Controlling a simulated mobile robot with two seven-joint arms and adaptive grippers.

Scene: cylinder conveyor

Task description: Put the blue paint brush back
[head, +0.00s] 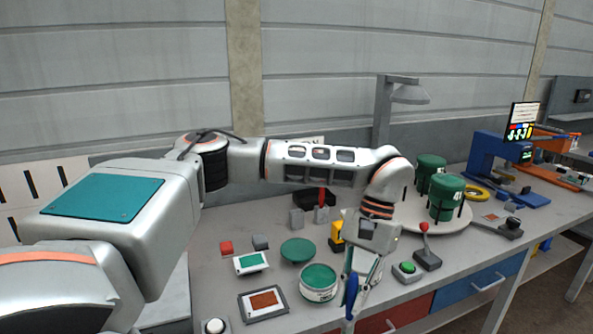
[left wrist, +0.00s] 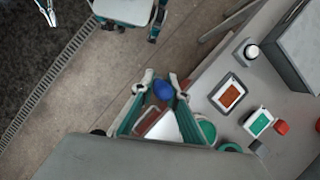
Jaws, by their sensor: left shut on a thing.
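My left gripper (head: 358,278) is shut on the blue paint brush (head: 351,291), at the front edge of the table. In the left wrist view, the blue of the brush (left wrist: 163,91) shows between the fingertips of my left gripper (left wrist: 161,84). The brush looks roughly upright in the head view, and its lower end is cut off by the frame. A red brush (head: 322,198) stands in a small grey block (head: 321,215) farther back. A similar grey block (head: 297,220) beside it shows no brush.
On the table (head: 215,262) are an open green paint can (head: 319,290), a green lid (head: 297,250), a red-marked panel (head: 263,304) and a green-marked panel (head: 251,263). A joystick (head: 426,256) and green button (head: 407,270) lie right. Green cylinders (head: 445,198) stand on a round plate (head: 415,217).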

